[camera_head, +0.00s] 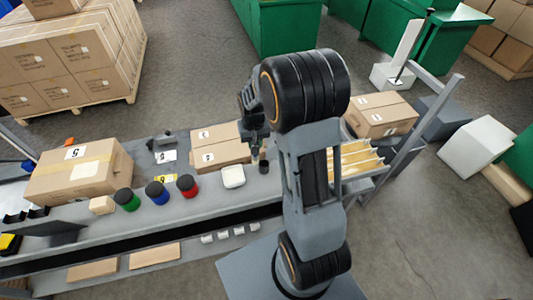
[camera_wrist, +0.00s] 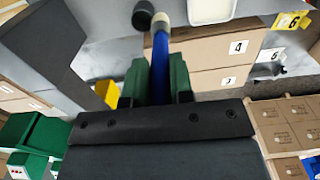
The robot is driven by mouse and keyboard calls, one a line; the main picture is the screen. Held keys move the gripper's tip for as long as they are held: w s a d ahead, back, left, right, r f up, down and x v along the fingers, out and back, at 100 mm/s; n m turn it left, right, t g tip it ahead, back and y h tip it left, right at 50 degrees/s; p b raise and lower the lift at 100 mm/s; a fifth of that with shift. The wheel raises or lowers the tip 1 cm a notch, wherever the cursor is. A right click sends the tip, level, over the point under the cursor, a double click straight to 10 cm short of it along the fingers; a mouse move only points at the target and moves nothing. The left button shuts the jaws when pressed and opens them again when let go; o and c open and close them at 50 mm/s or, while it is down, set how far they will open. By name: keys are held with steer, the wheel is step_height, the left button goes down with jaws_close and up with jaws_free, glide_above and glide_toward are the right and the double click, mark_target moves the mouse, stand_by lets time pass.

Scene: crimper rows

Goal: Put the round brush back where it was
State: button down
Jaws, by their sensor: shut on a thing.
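The round brush (camera_wrist: 160,48) has a blue handle and a pale round end, seen in the wrist view. My gripper (camera_wrist: 160,82) is shut on its handle between green fingers. The pale end points away from my wrist. A small black cylinder (camera_wrist: 143,14) is just left of the pale end there; I cannot tell whether they touch. In the head view my gripper (camera_head: 256,138) is above the bench (camera_head: 215,203), over its right part, and the black cylinder (camera_head: 263,166) stands on the bench near it. The handle is mostly hidden there.
A white tray (camera_head: 233,176) lies left of the black cylinder. Cartons (camera_head: 218,152) stand behind. Red (camera_head: 187,185), blue (camera_head: 157,192) and green (camera_head: 127,199) black-topped jars stand further left. A wooden slatted rack (camera_head: 360,158) is at the right.

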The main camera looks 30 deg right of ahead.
steer(key=d+f+b, duration=0.4)
steer(key=f+b, duration=0.1)
steer(key=f, duration=0.4)
steer(key=shift+w+f+b, duration=0.3)
steer(key=shift+w+b, duration=0.1)
steer(key=shift+w, duration=0.05)
steer(key=c, duration=1)
jaws_free()
steer(key=shift+r, duration=0.1)
